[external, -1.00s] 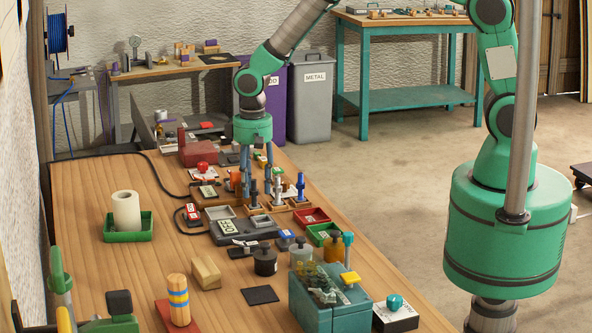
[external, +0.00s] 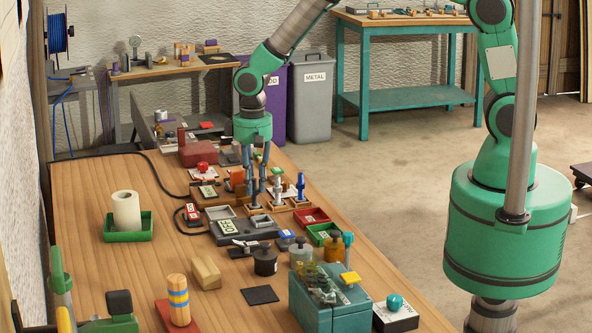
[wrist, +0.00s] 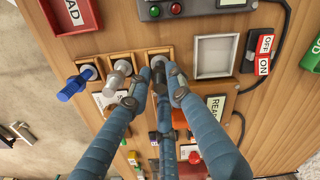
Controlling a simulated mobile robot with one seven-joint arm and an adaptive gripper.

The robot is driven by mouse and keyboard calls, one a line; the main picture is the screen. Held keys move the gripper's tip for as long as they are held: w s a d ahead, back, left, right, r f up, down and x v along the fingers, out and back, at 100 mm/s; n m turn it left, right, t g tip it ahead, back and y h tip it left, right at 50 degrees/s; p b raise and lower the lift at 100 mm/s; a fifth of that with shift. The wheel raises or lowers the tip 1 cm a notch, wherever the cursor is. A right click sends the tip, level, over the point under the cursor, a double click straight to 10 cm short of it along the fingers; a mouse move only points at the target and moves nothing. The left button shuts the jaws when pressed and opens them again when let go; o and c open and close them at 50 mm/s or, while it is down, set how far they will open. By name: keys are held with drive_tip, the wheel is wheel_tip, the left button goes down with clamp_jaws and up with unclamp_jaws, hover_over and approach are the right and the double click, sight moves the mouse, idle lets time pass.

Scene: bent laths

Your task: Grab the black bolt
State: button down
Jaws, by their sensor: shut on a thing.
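The black bolt (wrist: 160,86) is at the right-hand wooden holder in the wrist view, largely covered by the fingers. My gripper (wrist: 158,78) is shut on it, with fingers on both sides. In the external view my gripper (external: 257,184) points straight down at the left end of the row of bolt holders. I cannot tell whether the bolt is clear of its holder. A silver bolt (wrist: 115,82) and a blue bolt (wrist: 72,88) stand in the neighbouring holders, to the left in the wrist view.
Small trays (external: 310,216) and a grey box with a display (external: 237,228) lie close in front of the holders. A cable (wrist: 275,60) and switch box (wrist: 258,50) are at the right in the wrist view. The table's left part is mostly free.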

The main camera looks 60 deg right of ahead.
drive_tip(key=shift+r, duration=0.75)
wheel_tip(320, 180, up, 2)
drive_tip(key=shift+r+p, duration=0.1)
drive_tip(key=shift+p, duration=0.2)
drive_tip(key=s+d, duration=0.1)
drive_tip(key=s, duration=0.6)
drive_tip(key=s+d+r, duration=0.1)
drive_tip(key=s+d, duration=0.1)
drive_tip(key=s, duration=0.6)
drive_tip(key=shift+s+d+p, duration=0.3)
drive_tip(key=shift+p, duration=0.1)
